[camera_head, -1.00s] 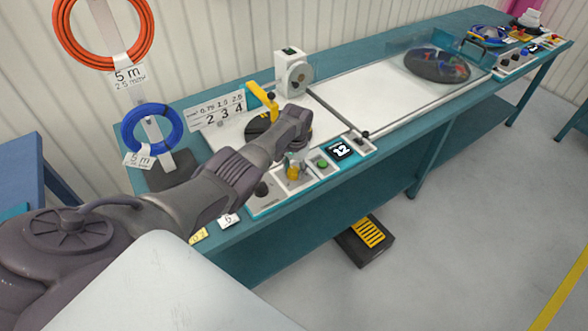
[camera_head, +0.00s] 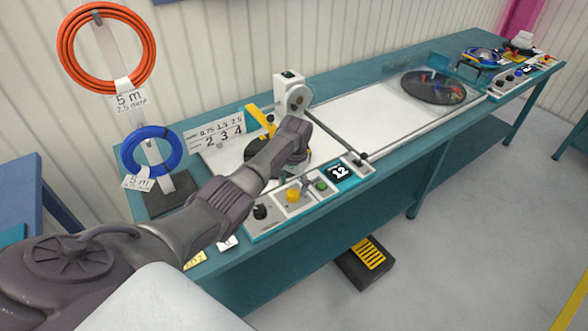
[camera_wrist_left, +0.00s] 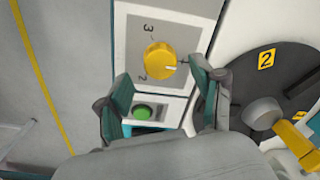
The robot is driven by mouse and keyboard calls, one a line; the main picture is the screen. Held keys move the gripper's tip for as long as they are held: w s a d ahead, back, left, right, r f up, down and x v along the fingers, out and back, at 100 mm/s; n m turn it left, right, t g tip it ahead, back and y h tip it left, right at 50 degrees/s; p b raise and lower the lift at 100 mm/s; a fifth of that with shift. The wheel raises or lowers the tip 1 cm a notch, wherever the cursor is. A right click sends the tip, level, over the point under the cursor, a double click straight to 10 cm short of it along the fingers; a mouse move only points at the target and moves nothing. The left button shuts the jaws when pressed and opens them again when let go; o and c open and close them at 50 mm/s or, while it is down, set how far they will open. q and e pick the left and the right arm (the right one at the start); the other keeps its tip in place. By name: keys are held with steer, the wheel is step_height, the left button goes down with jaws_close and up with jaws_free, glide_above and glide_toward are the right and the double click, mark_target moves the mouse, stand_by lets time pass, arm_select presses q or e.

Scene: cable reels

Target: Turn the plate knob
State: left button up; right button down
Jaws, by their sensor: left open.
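The yellow knob (camera_head: 292,195) sits on the white control panel at the front edge of the bench, between a black knob (camera_head: 260,212) and a green button (camera_head: 321,184). The right gripper is not in view.
A display reading 12 (camera_head: 340,172) is beside the green button. A black disc (camera_wrist_left: 269,92) with a grey hub and yellow arm (camera_wrist_left: 296,142) lies right of the gripper in the wrist view. Orange (camera_head: 106,47) and blue (camera_head: 151,152) cable coils hang at left.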

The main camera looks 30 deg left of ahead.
mark_target(294, 193)
arm_select(q)
step_height(294, 193, up, 8)
steer(key=shift+r, duration=0.25)
steer(key=shift+d+f, duration=0.1)
steer(key=shift+d, duration=0.05)
stand_by(0.3)
